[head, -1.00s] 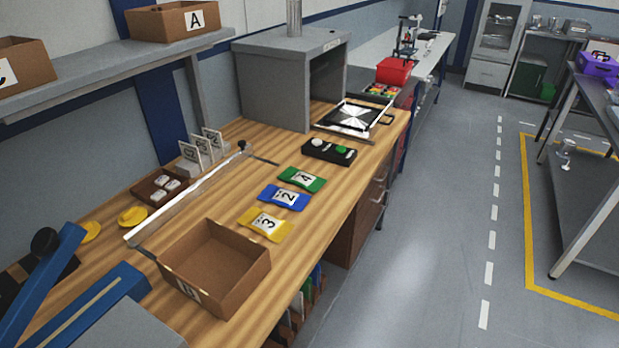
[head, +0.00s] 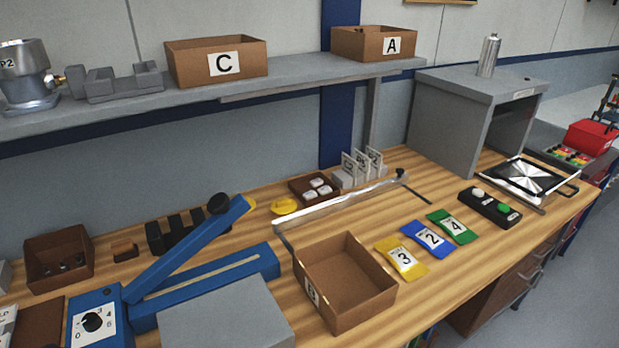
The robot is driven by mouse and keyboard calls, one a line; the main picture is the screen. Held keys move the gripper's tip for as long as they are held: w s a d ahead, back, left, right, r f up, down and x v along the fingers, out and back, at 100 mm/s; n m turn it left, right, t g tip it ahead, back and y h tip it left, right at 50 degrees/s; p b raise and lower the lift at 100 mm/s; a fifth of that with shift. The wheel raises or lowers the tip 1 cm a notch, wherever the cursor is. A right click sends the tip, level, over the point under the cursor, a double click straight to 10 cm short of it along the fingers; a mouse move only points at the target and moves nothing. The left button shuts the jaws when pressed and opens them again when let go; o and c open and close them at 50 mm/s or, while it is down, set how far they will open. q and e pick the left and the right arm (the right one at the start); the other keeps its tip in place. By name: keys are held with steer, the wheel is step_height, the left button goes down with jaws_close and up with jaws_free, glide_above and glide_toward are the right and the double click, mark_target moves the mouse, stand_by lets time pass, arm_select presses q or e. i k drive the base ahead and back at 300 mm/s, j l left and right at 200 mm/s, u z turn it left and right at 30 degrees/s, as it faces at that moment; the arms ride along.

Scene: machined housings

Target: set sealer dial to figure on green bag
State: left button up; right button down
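The blue sealer (head: 205,268) stands at the lower left of the bench in the head view, its long arm raised at a slant. Its dial (head: 93,322) is a black knob on a white plate with figures around it; 0, 3 and 6 can be made out, but the knob's exact setting is too small to tell. The green bag (head: 452,227) lies flat on the bench and bears the figure 4. The blue bag (head: 430,237) beside it shows 2, and the yellow bag (head: 402,257) shows 3. Neither gripper is in view.
An open cardboard box (head: 345,283) stands between sealer and bags. A grey block (head: 225,315) is in front of the sealer. A brown bin (head: 58,256) stands behind the dial. A black button box (head: 490,207) lies right of the bags. A shelf (head: 290,80) overhangs the back.

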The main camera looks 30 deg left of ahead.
mark_target(92, 322)
steer(key=u, duration=2.8)
steer(key=k+u, duration=0.45)
steer(key=k+j+u, duration=0.2)
steer(key=k+u, duration=0.2)
